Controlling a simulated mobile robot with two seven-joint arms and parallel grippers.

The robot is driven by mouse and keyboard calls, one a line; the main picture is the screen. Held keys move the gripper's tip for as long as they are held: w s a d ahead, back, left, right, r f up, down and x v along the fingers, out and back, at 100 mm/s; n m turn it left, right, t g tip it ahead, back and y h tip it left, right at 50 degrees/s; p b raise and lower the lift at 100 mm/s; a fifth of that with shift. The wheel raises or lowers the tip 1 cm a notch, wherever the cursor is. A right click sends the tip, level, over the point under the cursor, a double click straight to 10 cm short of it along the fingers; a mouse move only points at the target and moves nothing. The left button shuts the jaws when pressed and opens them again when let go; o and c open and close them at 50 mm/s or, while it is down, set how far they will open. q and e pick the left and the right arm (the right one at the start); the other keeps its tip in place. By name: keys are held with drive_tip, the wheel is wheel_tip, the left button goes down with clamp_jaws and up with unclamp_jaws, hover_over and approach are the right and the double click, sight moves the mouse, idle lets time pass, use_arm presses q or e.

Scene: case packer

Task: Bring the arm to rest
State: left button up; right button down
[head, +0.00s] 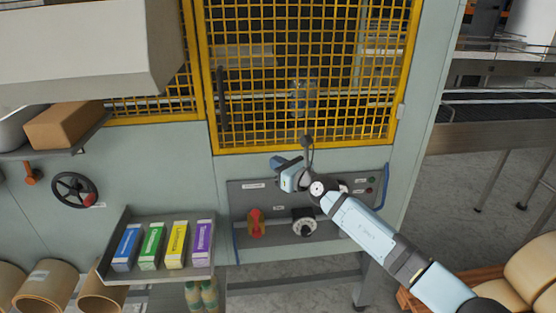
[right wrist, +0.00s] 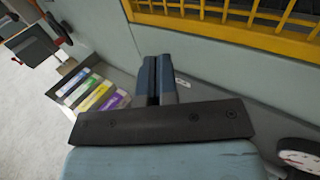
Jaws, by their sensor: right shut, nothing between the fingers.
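My right arm reaches in from the lower right of the head view. Its right gripper (head: 283,163) is in front of the control panel (head: 245,205), just below the yellow mesh door. In the right wrist view the two dark fingers of the right gripper (right wrist: 157,72) are together, with nothing between them. Whether the gripper touches the panel cannot be told. Part of the panel is hidden behind the arm. My left gripper does not show in either view.
A shelf (head: 160,277) with blue, green, yellow and purple cartons juts out at left. A black handwheel (head: 75,190) is farther left. A yellow mesh door (head: 300,75) stands above.

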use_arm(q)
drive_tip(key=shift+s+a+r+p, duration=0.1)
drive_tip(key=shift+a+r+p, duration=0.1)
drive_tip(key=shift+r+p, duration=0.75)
use_arm(e)
drive_tip(key=s+d+f+n+h, duration=0.3)
drive_tip(key=s+d+f+n, duration=0.4)
drive_tip(key=s, duration=0.8)
drive_tip(key=s+d+f+n+g+h, duration=0.1)
drive_tip(key=s+d+f+n+h, duration=0.2)
drive_tip(key=s+d+f+n, duration=0.5)
drive_tip(key=s+d+f+n+h, duration=0.3)
drive_tip(key=s+d+f+n, duration=0.5)
drive_tip(key=s, duration=1.5)
wheel_tip(320, 180, down, 5)
drive_tip(key=n, duration=0.6)
drive_tip(key=shift+s+d+n+g+h, duration=0.15)
drive_tip(key=shift+s+n+g+h, duration=0.15)
drive_tip(key=shift+n+h, duration=0.1)
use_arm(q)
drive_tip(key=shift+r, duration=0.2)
